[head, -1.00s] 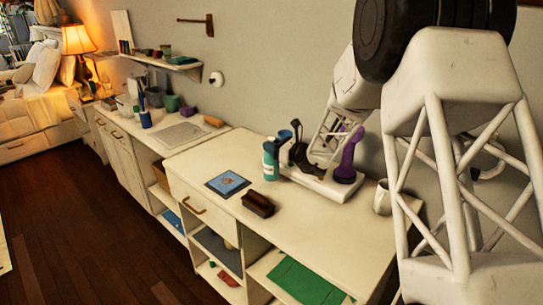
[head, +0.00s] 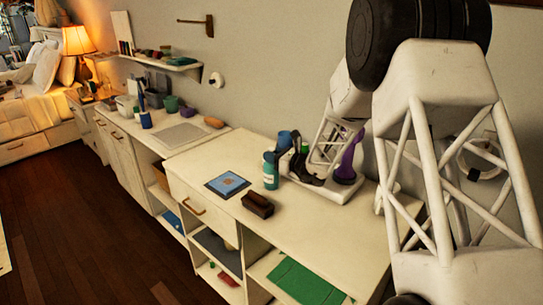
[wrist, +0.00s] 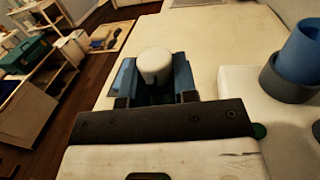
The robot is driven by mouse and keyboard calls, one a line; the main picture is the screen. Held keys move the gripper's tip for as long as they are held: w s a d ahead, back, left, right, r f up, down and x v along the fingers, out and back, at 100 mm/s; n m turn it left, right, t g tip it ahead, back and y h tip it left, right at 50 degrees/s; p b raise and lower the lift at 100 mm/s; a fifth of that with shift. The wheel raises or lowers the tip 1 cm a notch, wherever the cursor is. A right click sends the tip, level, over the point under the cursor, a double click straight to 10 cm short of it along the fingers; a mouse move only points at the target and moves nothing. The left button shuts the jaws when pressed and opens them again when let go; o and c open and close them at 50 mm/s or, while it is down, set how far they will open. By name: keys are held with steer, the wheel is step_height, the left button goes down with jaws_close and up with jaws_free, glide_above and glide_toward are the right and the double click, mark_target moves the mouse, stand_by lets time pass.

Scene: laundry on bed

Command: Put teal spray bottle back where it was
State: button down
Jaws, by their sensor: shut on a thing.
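The teal spray bottle (head: 270,171) is upright at the left end of the white tray, in the head view. My gripper (head: 293,163) reaches it from the right and is shut on it. In the wrist view, a rounded pale top (wrist: 155,64) shows between the jaws, with the bottle's lower body hidden by my gripper (wrist: 155,97). I cannot tell whether the bottle's base touches the tabletop.
The white tray (head: 335,194) holds a purple bottle (head: 348,160) and a blue cup (wrist: 303,52) in a grey holder, close to my gripper. A dark brown box (head: 257,205) and a blue picture mat (head: 228,184) lie in front. The right front tabletop is clear.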

steer(key=c, duration=0.9)
jaws_free()
steer(key=shift+f, duration=0.15)
steer(key=shift+r, duration=0.2)
steer(key=v, duration=1.2)
